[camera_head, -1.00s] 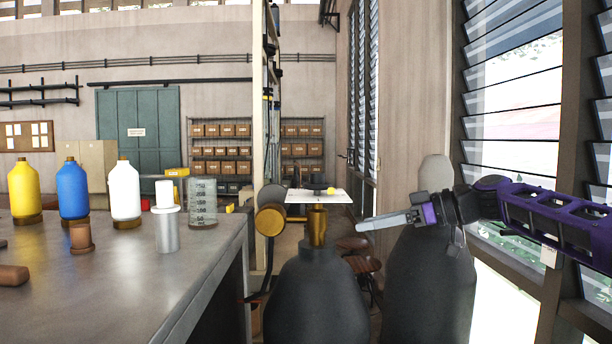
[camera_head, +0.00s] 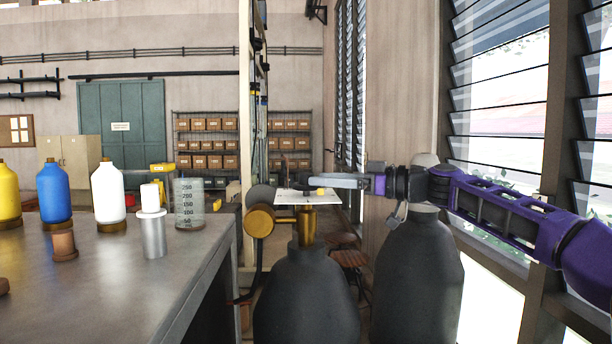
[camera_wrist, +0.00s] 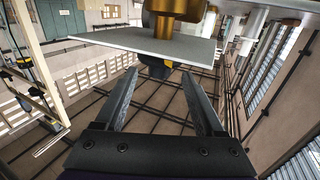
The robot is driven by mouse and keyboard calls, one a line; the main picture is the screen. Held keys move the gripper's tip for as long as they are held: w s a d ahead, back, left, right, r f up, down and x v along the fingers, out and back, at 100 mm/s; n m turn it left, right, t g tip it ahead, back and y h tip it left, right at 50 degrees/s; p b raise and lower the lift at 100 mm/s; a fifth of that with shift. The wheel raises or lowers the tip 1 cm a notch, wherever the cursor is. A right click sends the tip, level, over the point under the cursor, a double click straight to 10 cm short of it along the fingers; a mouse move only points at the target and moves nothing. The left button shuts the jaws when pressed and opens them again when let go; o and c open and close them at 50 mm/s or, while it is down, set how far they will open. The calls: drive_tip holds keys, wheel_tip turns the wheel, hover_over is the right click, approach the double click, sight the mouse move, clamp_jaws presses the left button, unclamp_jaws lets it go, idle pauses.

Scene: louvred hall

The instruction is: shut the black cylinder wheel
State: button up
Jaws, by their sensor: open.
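The black cylinder (camera_head: 305,298) stands upright in front of me, beside the bench, with a brass valve (camera_head: 307,222) on top. I cannot clearly make out its wheel. My gripper (camera_head: 284,184) reaches in from the right, its fingers level, above and slightly left of the brass valve in the picture. In the wrist view my gripper (camera_wrist: 158,74) is open, with no object held. Brass parts (camera_wrist: 175,8) show at the top of that view, beyond the fingertips. A dark rounded thing with yellow (camera_wrist: 154,66) appears between the fingertips; I cannot tell whether it is the wheel.
A second dark cylinder (camera_head: 415,275) stands to the right, under my arm. A grey bench (camera_head: 110,290) on the left holds bottles, a white-topped metal cylinder (camera_head: 153,235) and a beaker (camera_head: 190,205). A round brass part (camera_head: 260,220) sits left of the valve. Louvred windows (camera_head: 505,100) line the right.

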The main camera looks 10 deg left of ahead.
sight(306, 178)
drive_tip(key=a, duration=0.2)
drive_tip(key=w+a, duration=0.1)
drive_tip(key=a, duration=0.2)
drive_tip(key=shift+p, duration=0.35)
drive_tip(key=shift+d, duration=0.1)
clamp_jaws()
